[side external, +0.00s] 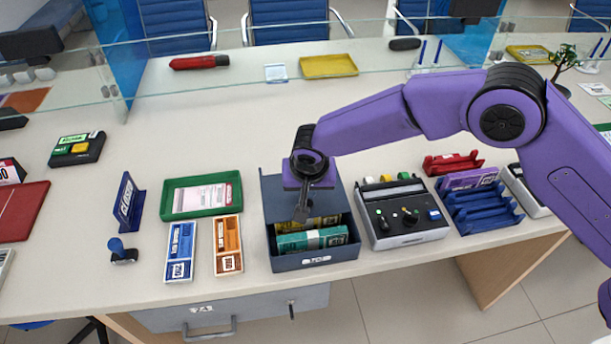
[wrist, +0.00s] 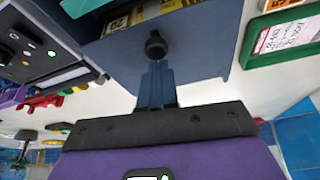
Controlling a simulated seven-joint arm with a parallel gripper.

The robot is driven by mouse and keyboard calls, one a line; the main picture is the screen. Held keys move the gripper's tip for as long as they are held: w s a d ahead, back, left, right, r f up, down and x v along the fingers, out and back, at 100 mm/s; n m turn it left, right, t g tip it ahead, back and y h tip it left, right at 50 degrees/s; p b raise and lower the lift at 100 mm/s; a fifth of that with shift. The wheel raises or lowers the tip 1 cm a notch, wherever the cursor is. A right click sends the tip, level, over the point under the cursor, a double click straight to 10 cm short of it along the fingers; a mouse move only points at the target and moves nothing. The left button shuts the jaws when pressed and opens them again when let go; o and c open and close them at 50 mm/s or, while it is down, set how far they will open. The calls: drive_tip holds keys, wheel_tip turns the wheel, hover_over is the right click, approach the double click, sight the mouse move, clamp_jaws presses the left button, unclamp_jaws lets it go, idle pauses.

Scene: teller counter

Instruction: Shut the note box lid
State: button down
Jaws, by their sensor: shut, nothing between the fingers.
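The note box (side external: 313,259) is a dark blue-grey open box near the front edge of the counter. Its lid (side external: 277,188) is raised at the back, so the inside shows. Teal banknotes (side external: 296,241) with a white band and yellowish notes (side external: 320,221) lie inside. My gripper (side external: 302,214) is shut and empty, pointing down over the rear of the box, in front of the lid in the side view. In the wrist view the fingertips (wrist: 155,46) overlap a blue-grey panel (wrist: 205,45), with notes beyond. I cannot tell whether they touch the lid.
A grey device (side external: 408,237) with knobs stands close on the right, beside blue racks (side external: 480,210). A green tray (side external: 170,202) and two narrow trays, blue (side external: 180,252) and orange (side external: 228,246), are on the left. The counter behind the box is clear up to the glass screen.

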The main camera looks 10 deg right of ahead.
drive_tip(key=s, duration=0.9)
drive_tip(key=shift+f, duration=0.1)
drive_tip(key=w, duration=0.5)
drive_tip(key=v, duration=1.1)
drive_tip(key=shift+d, duration=0.45)
drive_tip(key=shift+w, duration=0.1)
